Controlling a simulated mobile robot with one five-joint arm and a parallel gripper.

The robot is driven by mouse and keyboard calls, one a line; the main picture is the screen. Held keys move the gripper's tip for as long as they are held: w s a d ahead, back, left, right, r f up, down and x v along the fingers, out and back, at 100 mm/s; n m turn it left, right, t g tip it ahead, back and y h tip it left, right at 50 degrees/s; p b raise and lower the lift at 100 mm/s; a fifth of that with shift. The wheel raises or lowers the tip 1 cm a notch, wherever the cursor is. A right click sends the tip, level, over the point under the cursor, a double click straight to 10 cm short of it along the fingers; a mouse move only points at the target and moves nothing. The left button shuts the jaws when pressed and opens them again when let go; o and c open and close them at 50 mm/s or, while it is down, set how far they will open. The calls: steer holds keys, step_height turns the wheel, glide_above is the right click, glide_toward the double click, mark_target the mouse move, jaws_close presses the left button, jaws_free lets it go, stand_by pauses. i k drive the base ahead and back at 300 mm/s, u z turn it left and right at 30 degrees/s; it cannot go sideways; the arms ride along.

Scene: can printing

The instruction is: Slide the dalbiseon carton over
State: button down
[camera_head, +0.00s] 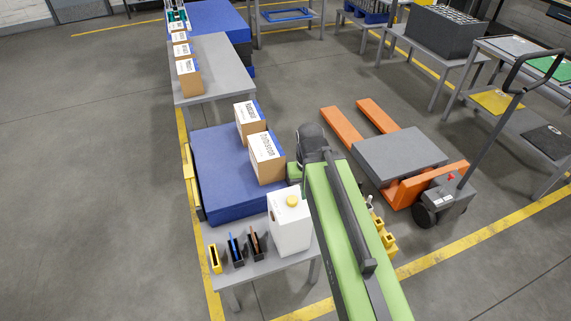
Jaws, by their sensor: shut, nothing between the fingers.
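The dalbiseon carton (267,158) is a brown box with a white label whose print seems to end in "biseon". It stands upright near the right edge of a blue conveyor-like surface (212,160). A second brown carton (250,120) with a white label stands just behind it. My green arm reaches up from the bottom right, and its dark joint and a short green part lie close to the right of the dalbiseon carton. I cannot tell if they touch it. My gripper's fingers are hidden behind the arm.
A white jug with a yellow cap (290,220) stands in front of the carton on a grey table, beside small black and yellow holders (235,251). More cartons (189,80) stand on a grey table behind. An orange pallet truck (398,160) is at right.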

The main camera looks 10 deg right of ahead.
mark_target(266, 156)
steer(key=z, duration=0.1)
steer(key=i, duration=0.95)
steer(key=u, duration=0.1)
